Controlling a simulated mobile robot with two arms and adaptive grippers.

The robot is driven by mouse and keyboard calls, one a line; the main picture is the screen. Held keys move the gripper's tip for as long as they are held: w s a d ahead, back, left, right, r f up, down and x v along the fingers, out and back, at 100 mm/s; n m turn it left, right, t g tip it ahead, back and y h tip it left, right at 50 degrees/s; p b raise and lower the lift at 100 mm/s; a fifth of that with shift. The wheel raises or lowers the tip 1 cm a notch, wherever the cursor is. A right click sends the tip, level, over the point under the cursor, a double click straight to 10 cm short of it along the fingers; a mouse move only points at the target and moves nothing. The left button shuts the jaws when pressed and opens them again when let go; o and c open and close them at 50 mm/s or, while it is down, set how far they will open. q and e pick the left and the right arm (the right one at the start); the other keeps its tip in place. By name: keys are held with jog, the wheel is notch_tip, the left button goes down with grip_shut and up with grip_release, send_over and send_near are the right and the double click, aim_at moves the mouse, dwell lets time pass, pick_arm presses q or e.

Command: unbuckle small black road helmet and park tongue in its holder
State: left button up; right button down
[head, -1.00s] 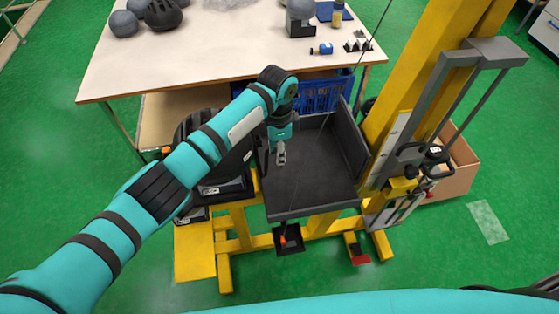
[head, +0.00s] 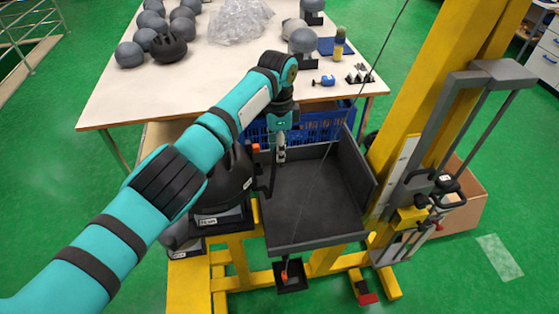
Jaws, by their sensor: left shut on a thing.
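The black road helmet (head: 234,178) sits on a grey stand left of the dark tray platform, partly hidden behind my left arm. My left gripper (head: 281,155) is to the right of the helmet, over the back left of the platform, pointing down. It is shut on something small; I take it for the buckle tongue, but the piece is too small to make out. A thin dark strap-like piece (head: 271,180) hangs between helmet and gripper. A small orange part (head: 256,148) shows beside the helmet. My right gripper is out of view.
The platform (head: 312,205) is empty, with raised walls at its right. A yellow column (head: 440,80) and grey carriage stand right. A small black box (head: 291,280) with an orange part is below the front edge. A blue crate (head: 318,122) and worktable (head: 215,75) lie behind.

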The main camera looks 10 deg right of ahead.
pick_arm(q)
jog(key=shift+w+r, duration=0.1)
jog(key=shift+a, duration=0.1)
jog(key=shift+w+a, duration=0.1)
jog(key=shift+a, duration=0.05)
jog(key=shift+w+a+r, duration=0.1)
jog(key=shift+w+a, duration=0.45)
jog(key=shift+a, duration=0.35)
jog(key=shift+w+a+r, duration=0.1)
jog(key=shift+w+a, duration=0.4)
jog(key=shift+a, duration=0.4)
jog(key=shift+w+a+r, duration=0.1)
jog(key=shift+w+a, duration=0.45)
jog(key=shift+a, duration=0.35)
jog(key=shift+f, duration=0.25)
jog(key=shift+s+f, duration=0.15)
jog(key=shift+f, duration=0.35)
jog(key=shift+s+f+p, duration=0.15)
jog(key=shift+f+p, duration=0.1)
jog(key=shift+f, duration=0.55)
jog(key=shift+s+f+p, duration=0.15)
jog(key=shift+f+p, duration=0.05)
jog(key=shift+f, duration=0.55)
dwell(1.3)
dwell(0.4)
jog(key=o, duration=0.9)
